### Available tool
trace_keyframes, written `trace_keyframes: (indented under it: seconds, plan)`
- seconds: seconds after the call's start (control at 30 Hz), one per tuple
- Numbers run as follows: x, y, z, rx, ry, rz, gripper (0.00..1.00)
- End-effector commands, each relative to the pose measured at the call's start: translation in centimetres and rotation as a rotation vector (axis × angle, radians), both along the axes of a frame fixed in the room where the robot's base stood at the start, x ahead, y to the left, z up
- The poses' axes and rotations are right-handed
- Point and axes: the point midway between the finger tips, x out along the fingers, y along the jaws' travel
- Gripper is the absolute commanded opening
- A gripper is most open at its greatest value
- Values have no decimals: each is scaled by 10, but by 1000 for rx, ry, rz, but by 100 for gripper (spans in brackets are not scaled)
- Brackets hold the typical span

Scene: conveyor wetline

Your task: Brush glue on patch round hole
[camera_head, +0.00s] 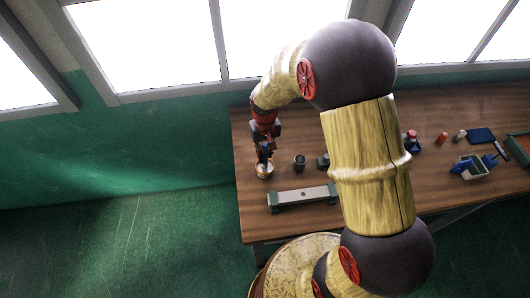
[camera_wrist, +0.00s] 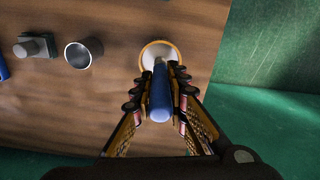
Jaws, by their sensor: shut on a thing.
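My gripper (camera_head: 265,150) is low over the left part of the wooden table. In the wrist view my gripper (camera_wrist: 160,86) is shut on a blue-handled brush (camera_wrist: 160,98). The brush's far end points into or just above a white pot (camera_wrist: 152,49) with an orange-yellow rim; whether it touches the contents is unclear. The pot (camera_head: 265,174) stands near the table's left edge in the head view. A pale strip (camera_head: 285,198) lies between green end blocks at the front, with a small dark spot (camera_head: 303,194) on it that may be the hole. The bristles are hidden.
A dark grey cup (camera_wrist: 83,54) and a grey block with a knob (camera_wrist: 34,47) stand beside the pot. Right of my arm are an orange cylinder (camera_head: 442,138), a dark blue pad (camera_head: 482,135) and a green tray (camera_head: 479,174) with blue items. Windows line the back wall.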

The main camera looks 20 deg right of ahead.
Motion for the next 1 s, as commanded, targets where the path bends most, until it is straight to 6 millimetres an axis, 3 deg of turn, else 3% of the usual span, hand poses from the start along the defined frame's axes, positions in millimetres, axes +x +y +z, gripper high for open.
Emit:
trace_keyframes:
  seconds: [1.0]
  plan:
    - [0, 0, -7, 0, 0, 0, 0]
